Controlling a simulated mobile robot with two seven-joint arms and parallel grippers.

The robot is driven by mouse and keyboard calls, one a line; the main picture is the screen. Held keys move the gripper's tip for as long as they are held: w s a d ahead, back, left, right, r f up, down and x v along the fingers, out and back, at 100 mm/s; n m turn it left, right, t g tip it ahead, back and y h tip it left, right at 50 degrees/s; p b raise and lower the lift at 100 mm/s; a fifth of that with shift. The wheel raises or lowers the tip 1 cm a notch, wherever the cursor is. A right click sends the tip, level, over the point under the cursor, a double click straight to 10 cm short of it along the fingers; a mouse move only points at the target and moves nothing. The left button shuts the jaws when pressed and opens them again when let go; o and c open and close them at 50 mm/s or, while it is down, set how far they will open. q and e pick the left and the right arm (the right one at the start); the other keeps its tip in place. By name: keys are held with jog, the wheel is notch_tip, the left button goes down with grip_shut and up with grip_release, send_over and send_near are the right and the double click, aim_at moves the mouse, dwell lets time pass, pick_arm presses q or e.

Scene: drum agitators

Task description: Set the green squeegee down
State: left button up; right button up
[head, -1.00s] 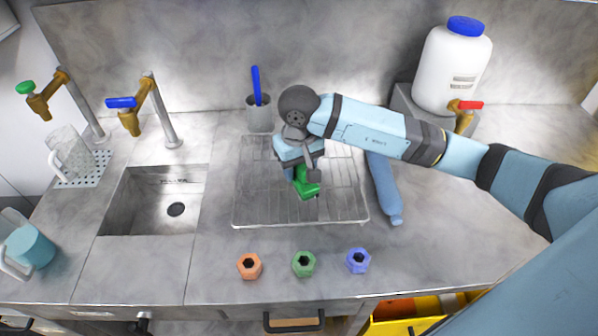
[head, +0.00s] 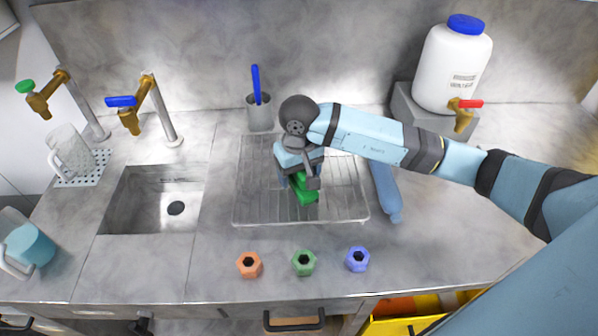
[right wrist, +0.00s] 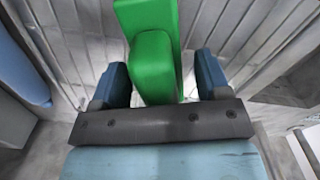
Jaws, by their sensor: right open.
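The green squeegee (head: 306,192) is on or just above the wire drying rack (head: 345,205), under my right gripper (head: 303,182); the arm hides part of it. In the right wrist view the squeegee (right wrist: 153,65) stands between the two fingers of my right gripper (right wrist: 160,85). There is a gap on each side of it, so the jaws are open around it. Whether it rests fully on the rack's wires is hard to tell. My left gripper does not show.
Orange (head: 249,264), green (head: 303,262) and blue (head: 357,258) hex nuts line the front counter. A grey cup (head: 259,113) stands behind, the sink (head: 155,205) is left, and a white jug (head: 452,65) stands back right.

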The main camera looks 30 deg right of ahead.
jog(key=shift+r, duration=0.55)
notch_tip(320, 180, up, 11)
jog(key=shift+r+b, duration=0.1)
jog(key=shift+b, duration=0.75)
